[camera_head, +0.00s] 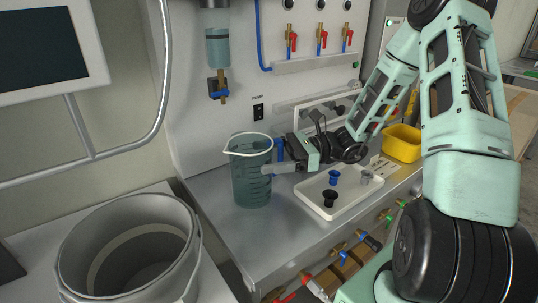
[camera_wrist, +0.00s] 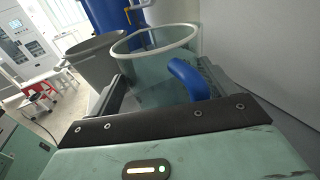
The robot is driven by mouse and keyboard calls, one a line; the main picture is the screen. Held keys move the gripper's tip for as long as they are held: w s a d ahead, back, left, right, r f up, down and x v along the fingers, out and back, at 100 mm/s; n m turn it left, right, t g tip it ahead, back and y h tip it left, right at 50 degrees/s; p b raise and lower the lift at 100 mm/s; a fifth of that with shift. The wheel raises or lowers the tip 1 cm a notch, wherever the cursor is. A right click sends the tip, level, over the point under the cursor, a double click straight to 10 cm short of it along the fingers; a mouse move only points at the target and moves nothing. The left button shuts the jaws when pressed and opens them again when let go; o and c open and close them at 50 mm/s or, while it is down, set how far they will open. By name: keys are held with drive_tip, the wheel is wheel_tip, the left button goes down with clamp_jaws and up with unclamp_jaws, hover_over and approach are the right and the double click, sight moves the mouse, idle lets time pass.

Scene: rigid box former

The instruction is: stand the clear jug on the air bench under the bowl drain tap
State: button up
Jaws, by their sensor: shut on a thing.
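The clear jug (camera_head: 250,178), bluish with a pale rim and a blue handle, is upright at the left of the steel air bench (camera_head: 290,230). I cannot tell whether its base touches the bench. In the wrist view, the jug (camera_wrist: 150,68) is between the fingers, with the handle (camera_wrist: 188,76) nearest the palm. The brass bowl drain tap (camera_head: 220,92) with a blue lever hangs below the clear bowl (camera_head: 217,50), up and left of the jug.
A large grey bucket (camera_head: 75,250) stands at the front left. A white tray (camera_head: 315,203) with small blue, black and grey fittings lies right of the jug. A yellow bin (camera_head: 403,146) is farther right. Red-levered valves (camera_head: 321,40) line the panel. Bare bench lies in front of the jug.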

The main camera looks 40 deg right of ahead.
drive_tip(key=o, duration=1)
drive_tip(key=v, duration=1.2)
drive_tip(key=shift+r, duration=0.15)
